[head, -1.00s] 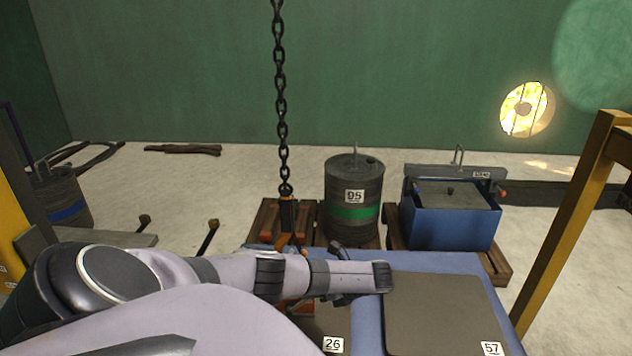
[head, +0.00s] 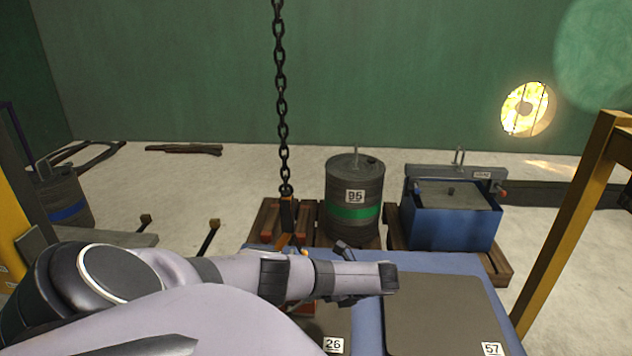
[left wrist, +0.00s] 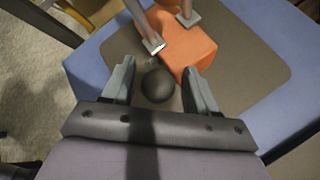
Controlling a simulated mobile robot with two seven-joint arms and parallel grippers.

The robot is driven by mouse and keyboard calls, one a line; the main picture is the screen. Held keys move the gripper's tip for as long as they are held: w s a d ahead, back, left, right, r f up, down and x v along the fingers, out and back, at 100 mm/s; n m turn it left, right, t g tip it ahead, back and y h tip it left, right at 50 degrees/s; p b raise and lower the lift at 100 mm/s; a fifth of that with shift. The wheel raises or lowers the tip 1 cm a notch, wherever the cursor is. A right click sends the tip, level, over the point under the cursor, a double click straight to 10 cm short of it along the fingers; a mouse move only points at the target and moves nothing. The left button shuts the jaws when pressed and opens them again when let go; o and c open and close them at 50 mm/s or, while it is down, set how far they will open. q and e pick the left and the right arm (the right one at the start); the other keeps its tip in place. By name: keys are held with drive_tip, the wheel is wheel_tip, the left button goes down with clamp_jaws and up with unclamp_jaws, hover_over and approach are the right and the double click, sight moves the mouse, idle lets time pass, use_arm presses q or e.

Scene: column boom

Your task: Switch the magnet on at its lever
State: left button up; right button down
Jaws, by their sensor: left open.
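The magnet is an orange block (left wrist: 188,48) ahead of my left gripper (left wrist: 160,70) in the left wrist view. A dark round knob (left wrist: 157,84), apparently the lever's end, shows between my left gripper's two spread fingers. Whether a finger touches it I cannot tell. In the head view my left arm covers most of the magnet; a small red-orange part (head: 301,309) shows below the arm. My right gripper is not in view.
A chain (head: 282,110) hangs down to a hook (head: 288,212). Below lies a blue table (head: 367,325) with grey plates marked 26 and 57 (head: 440,310). A drum (head: 354,190) and a blue bin (head: 450,228) stand behind. A yellow post (head: 575,220) rises at right.

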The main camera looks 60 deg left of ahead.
use_arm(q)
drive_tip(key=v, duration=0.6)
drive_tip(key=shift+p, duration=0.45)
